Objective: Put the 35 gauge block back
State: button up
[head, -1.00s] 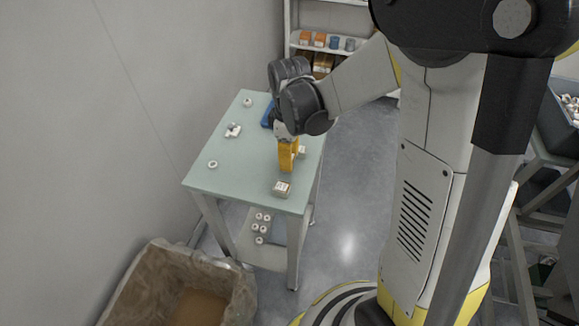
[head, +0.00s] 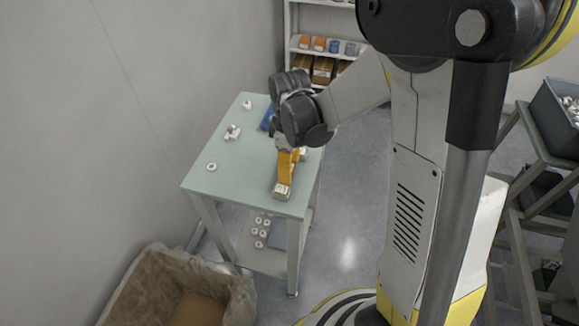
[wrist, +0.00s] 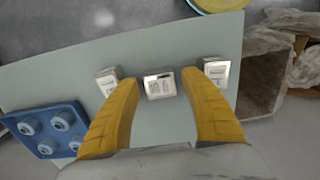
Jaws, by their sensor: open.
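My gripper (head: 286,178) is open over the near right part of the table, its two yellow fingers apart. In the wrist view, my gripper (wrist: 160,82) has a pale metallic block (wrist: 159,84) in the gap between its fingertips; I cannot tell if they touch it. A second block (wrist: 107,80) lies by the left fingertip, a third (wrist: 216,70) by the right one. The head view shows one block (head: 282,192) at the fingertips and another (head: 302,153) behind the fingers. The markings are too small to read, so I cannot tell which is the 35.
The green table (head: 230,178) holds a blue tray (wrist: 20,118) with several round pegs. A white ring (head: 211,167) and small white parts (head: 233,131) lie on the table's left side. A lined bin (head: 150,300) stands at the front. The table's left half is mostly clear.

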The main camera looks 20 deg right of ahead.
notch_tip(320, 180, up, 12)
jog(key=p, duration=0.4)
jog(key=s+r+m+t, duration=0.7)
jog(key=s+r+m, duration=0.2)
jog(key=s, duration=0.3)
jog(key=shift+s+m, duration=0.35)
jog(key=shift+m, duration=0.55)
